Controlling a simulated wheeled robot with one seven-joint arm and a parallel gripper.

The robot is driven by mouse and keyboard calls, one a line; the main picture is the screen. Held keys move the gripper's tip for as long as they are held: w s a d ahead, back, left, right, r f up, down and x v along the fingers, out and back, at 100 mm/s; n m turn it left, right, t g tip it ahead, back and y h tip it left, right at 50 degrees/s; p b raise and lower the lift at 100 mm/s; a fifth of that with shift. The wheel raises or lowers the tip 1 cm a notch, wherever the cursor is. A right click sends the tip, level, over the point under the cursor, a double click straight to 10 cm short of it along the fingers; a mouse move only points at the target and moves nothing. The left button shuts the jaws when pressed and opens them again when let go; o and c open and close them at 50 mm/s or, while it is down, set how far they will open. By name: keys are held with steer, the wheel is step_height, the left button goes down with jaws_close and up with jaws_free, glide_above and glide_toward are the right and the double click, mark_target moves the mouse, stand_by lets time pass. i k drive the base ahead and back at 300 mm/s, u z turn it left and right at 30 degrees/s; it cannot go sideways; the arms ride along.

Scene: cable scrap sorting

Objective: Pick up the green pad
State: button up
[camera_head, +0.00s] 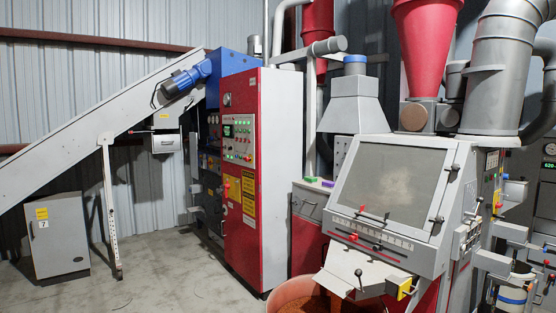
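A small green pad (311,180) lies on top of a low grey cabinet (310,203) with a red lower part, between the tall red cabinet and the grey machine with the slanted window. A purple block (328,184) lies close to its right. Both are small and far off in the head view, so their exact shape is hard to tell. I cannot make out my gripper anywhere in this view. Nothing visibly touches the green pad from above.
The tall red control cabinet (240,190) stands left of the pad. The grey machine (390,190) stands to its right, its tray jutting forward. An orange round tub (292,294) is on the floor in front.

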mark_target(308, 179)
steer(key=k, duration=0.35)
steer(key=u, duration=0.7)
steer(key=i, duration=2.1)
steer(key=u, duration=0.35)
steer(key=i, duration=1.55)
steer(key=z, duration=0.45)
steer(key=i, duration=1.2)
steer(key=z, duration=1.25)
steer(key=i, duration=1.35)
steer(key=z, duration=0.6)
